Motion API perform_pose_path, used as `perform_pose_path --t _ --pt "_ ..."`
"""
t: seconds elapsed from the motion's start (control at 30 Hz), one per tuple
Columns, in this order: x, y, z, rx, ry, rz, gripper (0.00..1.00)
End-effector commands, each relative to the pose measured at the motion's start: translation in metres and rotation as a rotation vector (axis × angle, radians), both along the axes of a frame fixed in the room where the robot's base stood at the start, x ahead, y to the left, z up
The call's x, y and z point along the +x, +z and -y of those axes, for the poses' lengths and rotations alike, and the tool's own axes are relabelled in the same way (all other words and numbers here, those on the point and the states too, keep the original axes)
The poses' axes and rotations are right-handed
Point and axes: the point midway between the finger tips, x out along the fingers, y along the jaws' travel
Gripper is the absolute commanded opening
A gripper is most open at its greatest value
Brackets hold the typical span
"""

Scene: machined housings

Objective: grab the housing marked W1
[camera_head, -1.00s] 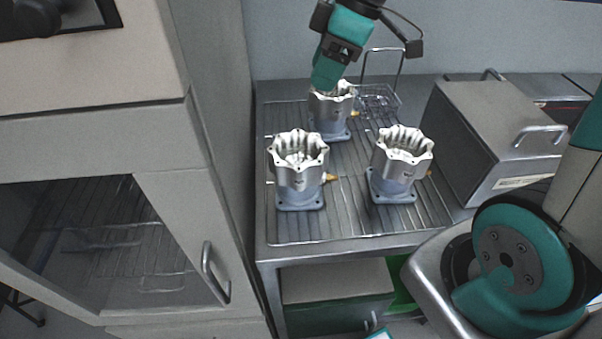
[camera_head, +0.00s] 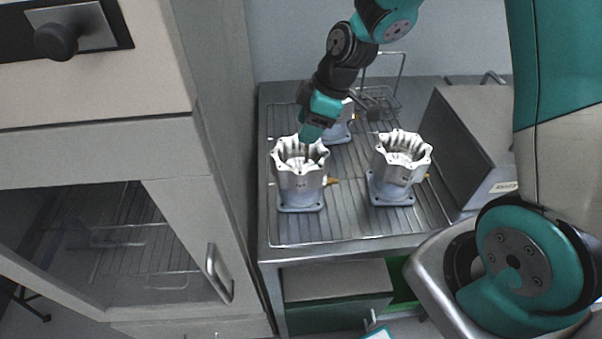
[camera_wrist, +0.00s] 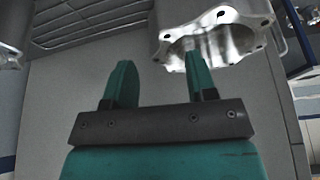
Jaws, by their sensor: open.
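Three silver machined housings with scalloped open tops stand on grey bases: one at front left (camera_head: 300,178), one at right (camera_head: 400,165), and one at the back (camera_head: 340,130), partly hidden by my arm. Their markings are too small to read, so I cannot tell which is W1. My gripper (camera_head: 309,138) is at the far rim of the front-left housing in the head view. In the wrist view my gripper (camera_wrist: 158,75) has its two teal fingers apart with nothing between them. The right finger overlaps a housing's rim (camera_wrist: 235,38); contact is unclear.
The housings stand on a wire-rack table (camera_head: 340,228). A wire basket (camera_head: 380,100) is behind, and a grey metal box (camera_head: 455,140) is at right. A tall cabinet (camera_head: 225,130) borders the left side. Rack space is free between the front housings.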

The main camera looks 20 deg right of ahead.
Motion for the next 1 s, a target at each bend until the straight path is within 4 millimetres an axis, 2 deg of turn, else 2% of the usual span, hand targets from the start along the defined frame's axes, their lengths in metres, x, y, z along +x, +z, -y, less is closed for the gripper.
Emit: perform_pose_path --t 0.3,0.57,0.7,0.8,1.0 --pt "0.003 -0.036 -0.014 0.000 0.001 -0.002 0.52" --pt "0.004 -0.039 -0.014 0.000 0.000 0.000 0.52" --pt "0.004 -0.039 -0.014 0.000 -0.001 0.000 0.20" --pt "0.004 -0.039 -0.014 -0.001 -0.001 -0.001 0.00" --pt "0.004 -0.039 -0.014 0.000 -0.001 -0.002 0.00"
